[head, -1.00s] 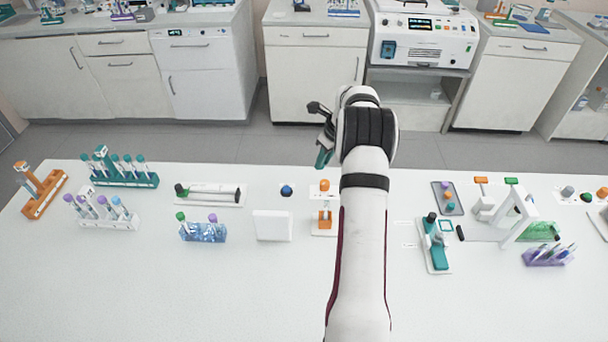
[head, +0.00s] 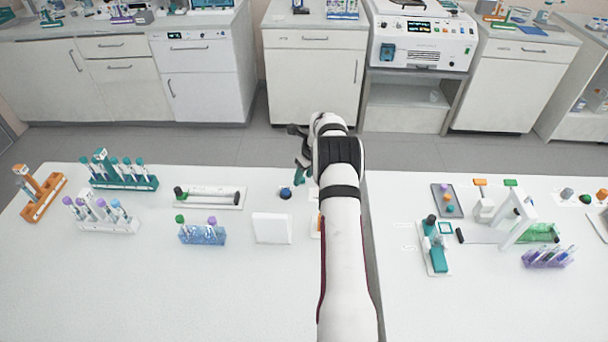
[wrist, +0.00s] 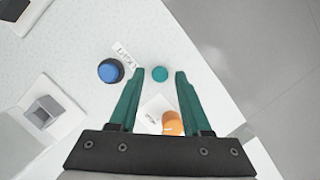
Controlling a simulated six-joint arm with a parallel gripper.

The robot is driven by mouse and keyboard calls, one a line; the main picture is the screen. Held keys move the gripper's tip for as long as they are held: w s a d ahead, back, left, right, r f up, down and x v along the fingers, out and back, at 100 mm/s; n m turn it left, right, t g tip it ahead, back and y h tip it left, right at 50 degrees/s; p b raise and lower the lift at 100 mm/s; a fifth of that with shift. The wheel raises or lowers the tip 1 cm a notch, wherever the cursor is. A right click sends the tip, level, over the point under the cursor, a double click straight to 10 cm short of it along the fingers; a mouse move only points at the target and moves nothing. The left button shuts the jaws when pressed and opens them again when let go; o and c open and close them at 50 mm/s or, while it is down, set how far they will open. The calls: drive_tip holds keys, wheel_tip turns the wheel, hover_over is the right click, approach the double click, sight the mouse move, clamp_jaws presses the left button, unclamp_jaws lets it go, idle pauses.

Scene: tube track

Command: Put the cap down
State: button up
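A round teal cap (wrist: 160,74) shows in the wrist view between the two fingertips of my gripper (wrist: 160,72), with a visible gap on either side. My teal fingers stand apart and touch nothing that I can see. The cap appears to be on the white table, but its height is hard to judge. In the head view my gripper (head: 302,182) is at the back edge of the table, right of the blue knob-like piece (head: 286,191). The cap cannot be made out there.
The blue piece (wrist: 110,70) is just left of my fingers in the wrist view. An orange part (wrist: 172,122) on a white base lies between the fingers' roots. A white block (head: 272,228) and a blue tube rack (head: 203,235) stand to the left. The front table is clear.

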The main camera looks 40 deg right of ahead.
drive_tip(key=v, duration=1.2)
drive_tip(key=s+a+r+n+y, duration=0.1)
drive_tip(key=a+r+n, duration=0.4)
drive_tip(key=a, duration=0.4)
drive_tip(key=s+a+r+n, duration=0.1)
drive_tip(key=a+r+n, duration=0.3)
drive_tip(key=a, duration=0.4)
drive_tip(key=s+a+r+n+g, duration=0.25)
drive_tip(key=s+a+n, duration=0.3)
drive_tip(key=a, duration=0.35)
drive_tip(key=s+a+n, duration=0.4)
drive_tip(key=s+n, duration=0.1)
drive_tip(key=s, duration=0.2)
drive_tip(key=s+a+f+n, duration=0.1)
drive_tip(key=s+a+n, duration=0.4)
drive_tip(key=s, duration=0.3)
drive_tip(key=s+a+f+n+g, duration=0.1)
drive_tip(key=s+a+n, duration=0.4)
drive_tip(key=s+n, duration=0.1)
drive_tip(key=shift+s+y, duration=0.4)
drive_tip(key=shift+s, duration=0.3)
drive_tip(key=shift+o, duration=0.3)
drive_tip(key=shift+d+f, duration=0.1)
